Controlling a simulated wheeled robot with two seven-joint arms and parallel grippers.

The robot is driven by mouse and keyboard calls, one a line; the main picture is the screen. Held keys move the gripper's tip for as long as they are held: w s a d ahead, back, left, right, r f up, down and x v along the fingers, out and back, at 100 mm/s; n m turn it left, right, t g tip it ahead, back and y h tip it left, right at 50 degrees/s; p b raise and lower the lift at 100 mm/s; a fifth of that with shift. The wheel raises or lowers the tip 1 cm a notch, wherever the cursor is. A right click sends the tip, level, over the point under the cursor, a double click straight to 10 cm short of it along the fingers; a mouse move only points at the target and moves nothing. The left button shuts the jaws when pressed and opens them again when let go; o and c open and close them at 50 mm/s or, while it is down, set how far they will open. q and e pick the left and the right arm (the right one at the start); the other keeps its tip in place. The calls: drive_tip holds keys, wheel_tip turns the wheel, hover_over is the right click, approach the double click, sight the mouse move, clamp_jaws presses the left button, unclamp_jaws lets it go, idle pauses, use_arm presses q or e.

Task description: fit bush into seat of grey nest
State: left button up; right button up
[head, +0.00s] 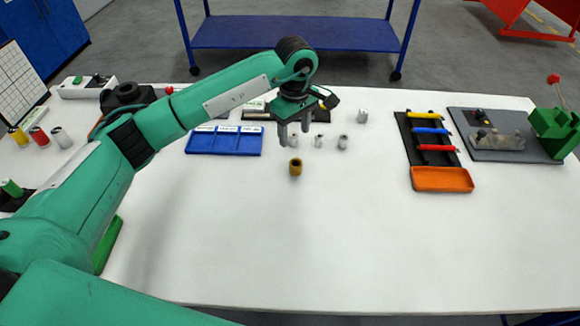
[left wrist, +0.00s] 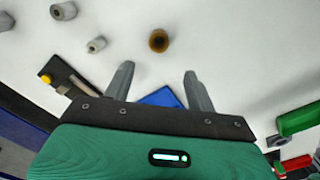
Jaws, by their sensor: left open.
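A brass-coloured bush (head: 296,167) stands upright on the white table, its dark bore facing up. It also shows in the left wrist view (left wrist: 158,41), beyond the fingertips and between their lines. My left gripper (head: 294,132) is open and empty above the table, on the far side of the bush, fingers pointing down. A grey base plate (head: 470,122) at the right carries a pale grey block (head: 497,141), which may be the grey nest; its seat cannot be made out. My right gripper is not in view.
Several small grey cylinders, one at the right (head: 343,142), stand near my left gripper. A blue tray (head: 225,140) lies left, an orange tray (head: 442,179) and a black rack (head: 408,130) right. A green fixture (head: 555,130) stands far right. The table's front is clear.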

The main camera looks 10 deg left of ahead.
use_arm(q)
hover_over(296, 160)
drive_tip(key=s, duration=0.1)
wheel_tip(296, 160, down, 5)
drive_tip(key=shift+a+f+p, duration=0.1)
drive_tip(key=shift+f+p, duration=0.3)
drive_tip(key=shift+p, duration=0.15)
drive_tip(key=shift+f, duration=0.3)
drive_tip(key=f+p, duration=0.2)
drive_tip(key=f, duration=0.2)
drive_tip(key=shift+d, duration=0.2)
drive_tip(key=shift+f, duration=0.3)
drive_tip(key=c, duration=1.2)
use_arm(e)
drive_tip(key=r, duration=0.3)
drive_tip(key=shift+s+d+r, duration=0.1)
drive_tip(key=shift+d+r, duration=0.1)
use_arm(q)
drive_tip(key=shift+r, duration=0.1)
drive_tip(key=shift+c, duration=0.2)
